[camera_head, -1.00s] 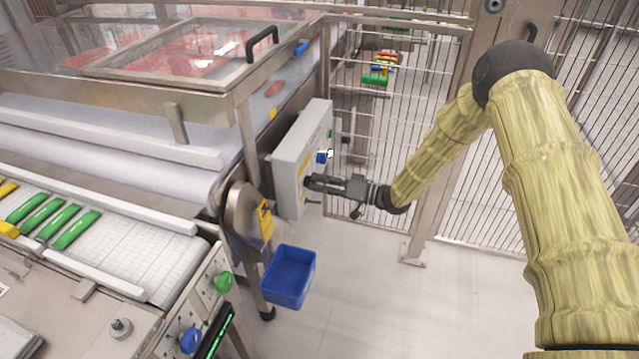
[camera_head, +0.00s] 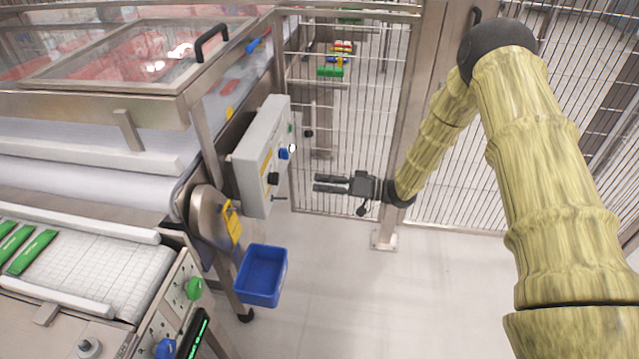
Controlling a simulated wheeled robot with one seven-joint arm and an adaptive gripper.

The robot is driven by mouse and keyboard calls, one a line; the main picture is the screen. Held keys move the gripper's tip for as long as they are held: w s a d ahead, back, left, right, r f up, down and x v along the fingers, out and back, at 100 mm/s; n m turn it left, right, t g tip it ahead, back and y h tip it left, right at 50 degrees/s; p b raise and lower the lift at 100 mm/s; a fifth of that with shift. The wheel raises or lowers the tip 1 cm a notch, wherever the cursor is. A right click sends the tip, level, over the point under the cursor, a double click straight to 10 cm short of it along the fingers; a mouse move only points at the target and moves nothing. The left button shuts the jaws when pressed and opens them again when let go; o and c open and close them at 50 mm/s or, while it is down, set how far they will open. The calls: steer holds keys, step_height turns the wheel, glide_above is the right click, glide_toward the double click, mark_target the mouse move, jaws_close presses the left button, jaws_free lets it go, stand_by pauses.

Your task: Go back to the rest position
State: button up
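My gripper (camera_head: 325,184) is at the middle of the head view, at the end of my arm, which comes in from the right. Its two dark fingers point left and are apart, with nothing between them. They are to the right of the grey control box (camera_head: 252,165), clear of it by a gap. The box carries a black knob (camera_head: 272,179), a blue knob (camera_head: 283,153) and a small green button on the face turned toward the gripper.
A wire fence (camera_head: 340,110) stands behind the gripper. A blue bin (camera_head: 261,275) is below and left. The conveyor (camera_head: 95,262) with green packets (camera_head: 32,251) lies at the lower left. The floor (camera_head: 380,300) below the gripper is clear.

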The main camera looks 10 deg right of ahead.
stand_by(0.3)
steer(key=s+d+f+m+t+h+p, duration=0.1)
steer(key=s+d+f+m+h+p, duration=0.15)
steer(key=s+f+h, duration=0.5)
steer(key=s+d+f+m+h+p, duration=0.1)
steer(key=s+f+m+h+p, duration=0.2)
steer(key=s+f, duration=0.75)
steer(key=s+d+g+h+p, duration=0.1)
steer(key=s+d+g+h, duration=0.2)
steer(key=s, duration=1.2)
steer(key=s+d+r+g+h+p, duration=0.1)
steer(key=s+d+g+h, duration=0.2)
steer(key=s, duration=1.2)
steer(key=shift+d+r+g+h, duration=0.25)
steer(key=shift+d+g+h, duration=0.1)
steer(key=shift+d, duration=0.3)
